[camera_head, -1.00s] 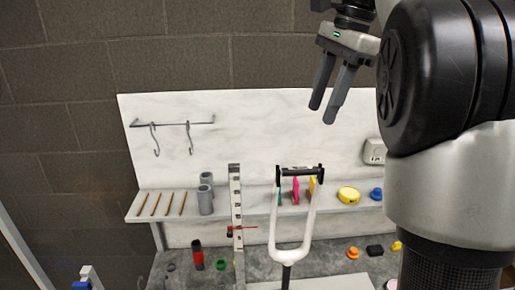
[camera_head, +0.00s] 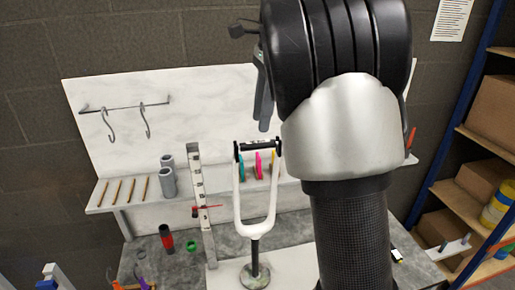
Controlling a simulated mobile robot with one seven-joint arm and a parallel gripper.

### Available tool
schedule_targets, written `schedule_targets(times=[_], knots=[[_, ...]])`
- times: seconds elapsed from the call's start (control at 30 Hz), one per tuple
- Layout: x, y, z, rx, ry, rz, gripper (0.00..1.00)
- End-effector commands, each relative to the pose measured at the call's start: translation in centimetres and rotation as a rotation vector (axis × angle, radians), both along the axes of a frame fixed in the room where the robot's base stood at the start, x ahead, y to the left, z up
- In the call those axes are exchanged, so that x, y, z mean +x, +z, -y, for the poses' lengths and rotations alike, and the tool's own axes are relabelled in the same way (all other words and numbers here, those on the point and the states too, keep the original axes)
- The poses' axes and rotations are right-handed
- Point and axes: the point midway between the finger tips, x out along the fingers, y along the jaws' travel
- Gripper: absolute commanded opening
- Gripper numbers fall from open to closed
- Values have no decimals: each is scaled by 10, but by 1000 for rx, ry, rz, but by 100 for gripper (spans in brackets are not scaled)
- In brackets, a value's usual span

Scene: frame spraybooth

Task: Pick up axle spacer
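A black bar, which looks like the axle spacer (camera_head: 259,146), spans the two upper tips of a white fork (camera_head: 239,195). The fork stands upright on a stand with a round foot (camera_head: 254,276). My gripper (camera_head: 263,125) hangs with its fingers pointing down, just above and slightly right of the bar in the picture, apart from it. Its fingers overlap in this view, and my arm hides part of the gripper. Nothing shows between the fingers.
A shelf (camera_head: 140,207) behind holds grey cylinders (camera_head: 168,182) and several thin brown rods. A perforated upright (camera_head: 200,195) stands left of the fork. A red-black tool (camera_head: 166,238) is on the bench. Shelving with boxes (camera_head: 497,105) stands at right.

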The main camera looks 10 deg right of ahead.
Motion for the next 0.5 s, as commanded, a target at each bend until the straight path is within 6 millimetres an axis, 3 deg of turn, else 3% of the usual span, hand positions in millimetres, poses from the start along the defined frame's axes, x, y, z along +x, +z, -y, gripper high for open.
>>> schedule_targets(times=[0.23,0.5], knots=[[0,-18,-2,0,1,-1,38],[0,-56,-6,0,1,-1,38]])
